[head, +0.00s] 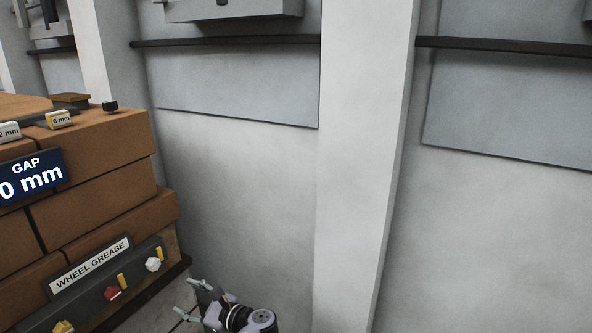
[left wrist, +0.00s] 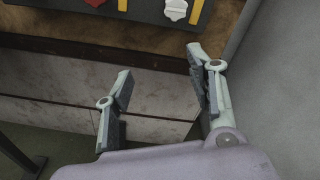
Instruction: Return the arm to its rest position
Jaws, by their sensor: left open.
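My left gripper (head: 190,299) shows at the bottom of the head view, low beside the right end of a brick stack. Its fingers also show in the left wrist view (left wrist: 160,85), spread apart with nothing between them. The gripper is apart from the dark rail with coloured knobs, which lies beyond the fingertips in the left wrist view. My right gripper is not in either view.
The brick stack (head: 100,205) fills the left of the head view. It carries a "GAP" sign (head: 30,177) and a "WHEEL GREASE" label (head: 90,266) above a dark rail (head: 90,299) with knobs. A pale pillar (head: 360,150) and grey wall stand behind.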

